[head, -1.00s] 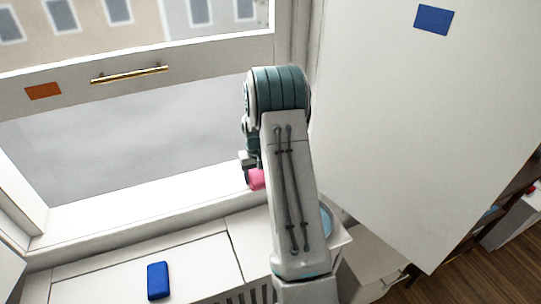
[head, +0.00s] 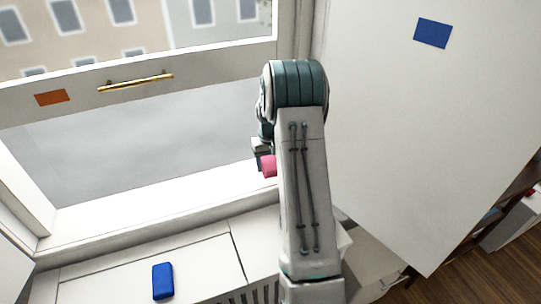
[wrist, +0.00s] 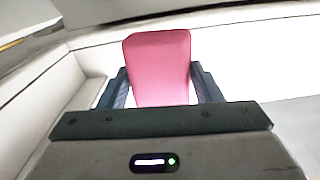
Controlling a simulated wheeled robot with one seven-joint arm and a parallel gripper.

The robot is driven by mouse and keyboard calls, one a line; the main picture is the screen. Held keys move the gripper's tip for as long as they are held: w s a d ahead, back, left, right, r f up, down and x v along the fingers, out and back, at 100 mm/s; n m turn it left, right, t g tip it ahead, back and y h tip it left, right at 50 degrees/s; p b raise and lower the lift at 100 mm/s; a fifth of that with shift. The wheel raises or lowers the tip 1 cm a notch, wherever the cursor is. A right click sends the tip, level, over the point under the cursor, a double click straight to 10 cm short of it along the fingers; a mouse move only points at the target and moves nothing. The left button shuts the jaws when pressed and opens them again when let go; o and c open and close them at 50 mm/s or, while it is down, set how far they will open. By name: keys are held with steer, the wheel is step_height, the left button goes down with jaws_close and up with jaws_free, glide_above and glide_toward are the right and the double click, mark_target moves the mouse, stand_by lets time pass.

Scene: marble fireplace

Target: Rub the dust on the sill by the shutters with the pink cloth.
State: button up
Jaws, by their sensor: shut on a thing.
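The pink cloth (head: 269,166) shows as a small block beside my arm in the head view. In the wrist view the pink cloth (wrist: 160,62) stands out beyond the jaws, with a dark finger on each side. My gripper (head: 260,160) is shut on it and mostly hidden behind my arm. The white sill (head: 150,207) runs along the foot of the window, and the cloth is at its right part. I cannot tell whether the cloth touches the sill. No dust can be made out. A large white panel (head: 420,130), perhaps a shutter, stands at the right.
A blue block (head: 163,281) lies on the white ledge below the sill. The raised window sash (head: 200,75) with a brass handle (head: 136,82) hangs above the opening. An orange patch (head: 52,97) is on the sash and a blue patch (head: 433,33) on the right panel.

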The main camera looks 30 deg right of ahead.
steer(key=shift+r+p, duration=0.45)
steer(key=shift+r, duration=0.65)
steer(key=shift+a, duration=0.1)
